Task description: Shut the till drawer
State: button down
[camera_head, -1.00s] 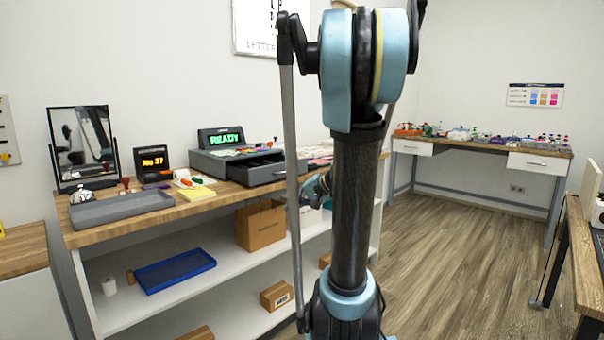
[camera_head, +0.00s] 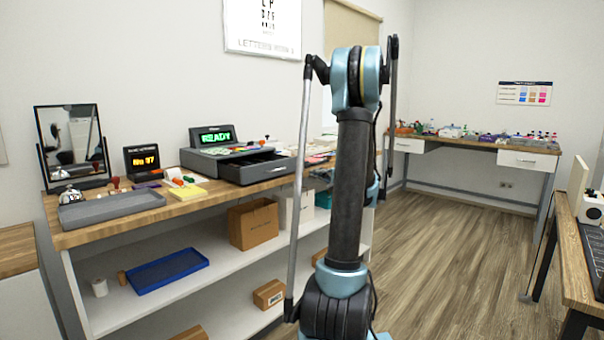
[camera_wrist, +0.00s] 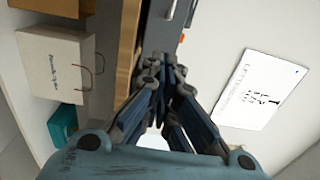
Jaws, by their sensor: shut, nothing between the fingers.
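The grey till (camera_head: 212,157) stands on the wooden counter with a green READY display. Its drawer (camera_head: 262,173) is pulled out toward the room, and the dark inside shows. In the wrist view, which is turned on its side, a grey front (camera_wrist: 158,28) that looks like the drawer's lies just beyond my fingertips. My gripper (camera_wrist: 161,62) is shut and empty, pointing at that front. I cannot tell whether it touches. In the head view my arm rises right of the till and the fingers cannot be made out.
The counter (camera_head: 215,196) holds a grey tray (camera_head: 112,207), a mirror (camera_head: 72,145) and a small orange display (camera_head: 142,158). Below, the shelf carries a blue tray (camera_head: 168,269), a brown box (camera_head: 253,224) and a white bag (camera_wrist: 57,72). The floor (camera_head: 440,260) on the right is open.

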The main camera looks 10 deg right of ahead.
aim_at(289, 166)
jog(key=x, duration=1.3)
jog(key=shift+w+a, duration=0.25)
